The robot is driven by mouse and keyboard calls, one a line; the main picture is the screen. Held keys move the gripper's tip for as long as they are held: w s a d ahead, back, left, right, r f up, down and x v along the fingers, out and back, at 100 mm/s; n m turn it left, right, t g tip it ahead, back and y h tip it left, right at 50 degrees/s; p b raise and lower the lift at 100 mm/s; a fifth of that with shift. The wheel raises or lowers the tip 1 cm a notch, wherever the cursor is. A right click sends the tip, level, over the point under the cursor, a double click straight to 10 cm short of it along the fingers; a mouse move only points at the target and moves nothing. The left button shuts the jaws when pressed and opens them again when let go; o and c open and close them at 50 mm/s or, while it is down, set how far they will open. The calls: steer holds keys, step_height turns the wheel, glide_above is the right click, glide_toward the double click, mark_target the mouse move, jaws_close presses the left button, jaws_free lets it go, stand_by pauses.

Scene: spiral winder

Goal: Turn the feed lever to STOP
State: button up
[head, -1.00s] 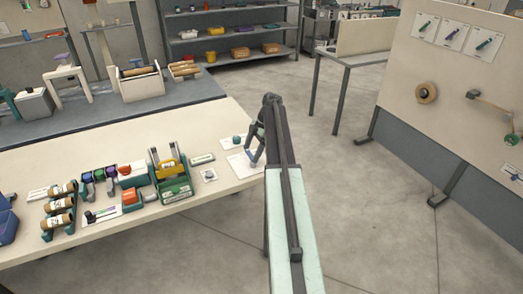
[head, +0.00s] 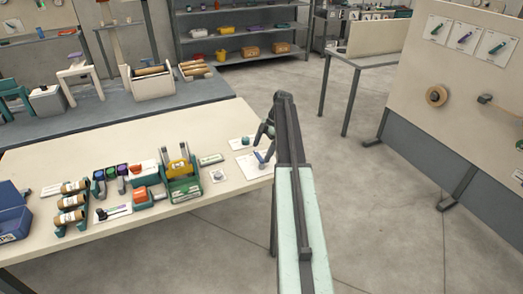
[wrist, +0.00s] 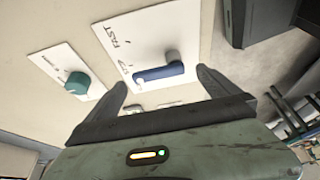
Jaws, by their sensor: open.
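The blue feed lever (wrist: 158,73) lies across a white card (wrist: 145,32) in the wrist view. One end points left, near a small label too blurred to read surely; a short post rises by its right end. The word FAST is printed higher on the card. My gripper (wrist: 161,82) is open, with one finger on each side of the lever in the picture; I cannot tell whether either touches it. In the head view the lever (head: 259,157) shows at the table's right end, just below my gripper (head: 265,138).
A green knob (wrist: 77,83) on its own card is left of the lever in the wrist view. The pale table (head: 130,232) also bears a green and yellow device (head: 182,180), an orange-topped block (head: 142,196) and several brown rolls.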

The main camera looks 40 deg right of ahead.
steer(key=p+v, duration=0.4)
steer(key=v, duration=0.1)
steer(key=shift+s+d+r, duration=0.15)
steer(key=shift+r, duration=0.2)
steer(key=s+a+f+m+g+h, duration=0.15)
steer(key=a+m, duration=0.35)
steer(key=a, duration=1.7)
steer(key=s+a+m+h, duration=0.1)
steer(key=s+a+m, duration=0.4)
steer(key=a, duration=0.6)
steer(key=s+a+m+h, duration=0.1)
steer(key=s+a+m, duration=0.4)
steer(key=a, duration=0.7)
steer(key=shift+s+f+h, duration=0.15)
steer(key=shift+s+h, duration=0.2)
steer(key=shift+s, duration=0.9)
steer(key=shift+a+t, duration=0.1)
steer(key=shift+t, duration=0.15)
